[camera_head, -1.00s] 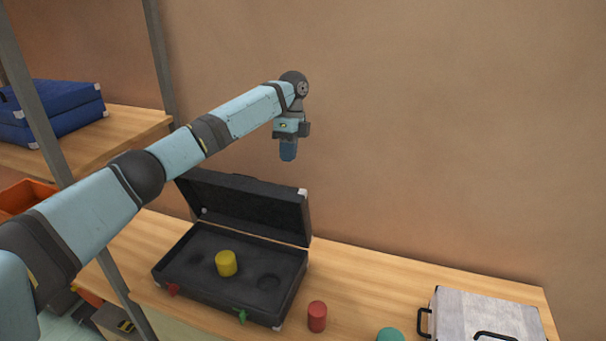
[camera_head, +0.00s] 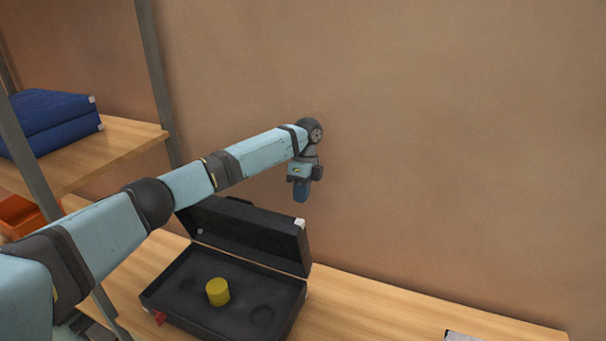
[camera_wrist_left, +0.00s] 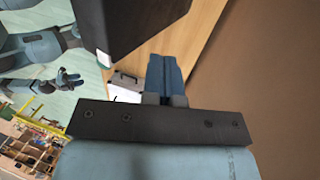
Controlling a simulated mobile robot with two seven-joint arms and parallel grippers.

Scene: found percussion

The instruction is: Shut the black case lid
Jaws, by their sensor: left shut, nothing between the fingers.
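The black case stands open on the wooden shelf in the head view, its base (camera_head: 190,293) holding a yellow cylinder (camera_head: 218,291) beside empty round recesses. Its lid (camera_head: 245,232) is raised and leans back toward the wall. My left gripper (camera_head: 301,195) is shut and empty, pointing down near the upper right corner of the lid, on its wall side as far as I can tell. In the left wrist view the shut fingers (camera_wrist_left: 165,75) show with the dark lid (camera_wrist_left: 125,25) beside them at upper left. My right gripper does not show clearly in the head view.
A brown wall (camera_head: 430,150) stands close behind the shelf (camera_head: 400,310). A blue case (camera_head: 50,120) lies on another shelf at the left, with an orange bin (camera_head: 20,215) below it. A grey upright post (camera_head: 158,80) stands left of the arm.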

